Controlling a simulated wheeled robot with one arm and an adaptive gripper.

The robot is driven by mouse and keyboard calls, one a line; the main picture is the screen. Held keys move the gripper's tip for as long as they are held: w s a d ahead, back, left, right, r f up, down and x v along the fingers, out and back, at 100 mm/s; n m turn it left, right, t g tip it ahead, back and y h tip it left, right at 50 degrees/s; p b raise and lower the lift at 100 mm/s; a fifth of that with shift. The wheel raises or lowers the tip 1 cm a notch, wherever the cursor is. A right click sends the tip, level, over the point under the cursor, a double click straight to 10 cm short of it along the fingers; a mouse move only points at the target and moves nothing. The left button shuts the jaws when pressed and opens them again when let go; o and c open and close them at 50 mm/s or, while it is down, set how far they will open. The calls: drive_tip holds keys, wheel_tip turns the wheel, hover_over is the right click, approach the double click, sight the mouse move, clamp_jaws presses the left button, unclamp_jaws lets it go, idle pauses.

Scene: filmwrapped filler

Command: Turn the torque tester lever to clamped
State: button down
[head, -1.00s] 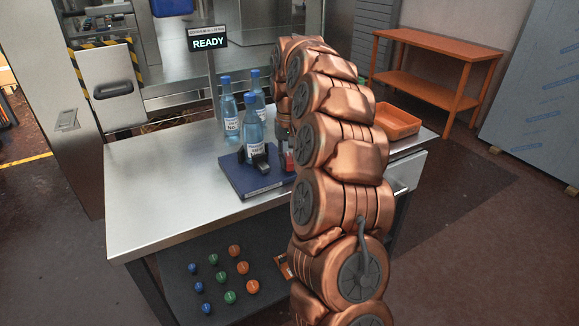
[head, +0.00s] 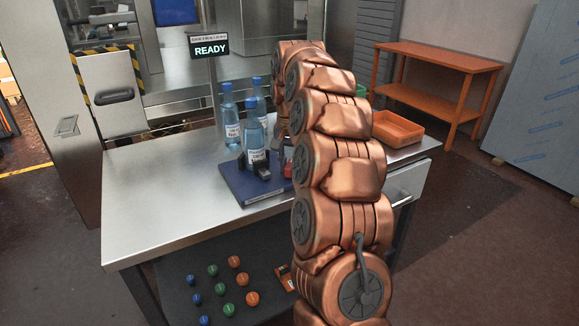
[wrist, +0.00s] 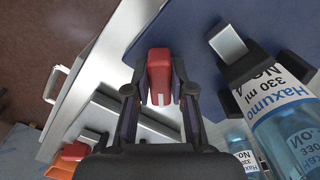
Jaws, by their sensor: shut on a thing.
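The torque tester has a flat dark blue base (head: 243,188) on the steel table, with black jaws (head: 263,171) beside a blue-capped bottle (head: 255,143) standing upright on it. Its red lever (wrist: 159,72) lies between the fingers of my gripper (wrist: 160,82) in the wrist view, with a finger against each side. In the head view, a little of the red (head: 288,170) shows beside my arm, which hides most of the gripper. The bottle, labelled Haxumo 330 ml, also shows at the right of the wrist view (wrist: 290,125), with a black jaw against it.
Two more bottles (head: 229,115) stand behind the tester. A sign reading READY (head: 210,49) stands at the table's back. An orange tray (head: 398,130) is at the right end. The left of the tabletop (head: 165,185) is clear. Several coloured balls (head: 222,288) sit on the lower shelf.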

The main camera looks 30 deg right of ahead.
sight(289, 164)
drive_tip(key=c, duration=1)
unclamp_jaws()
drive_tip(key=shift+r, duration=0.1)
drive_tip(key=shift+r, duration=3.7)
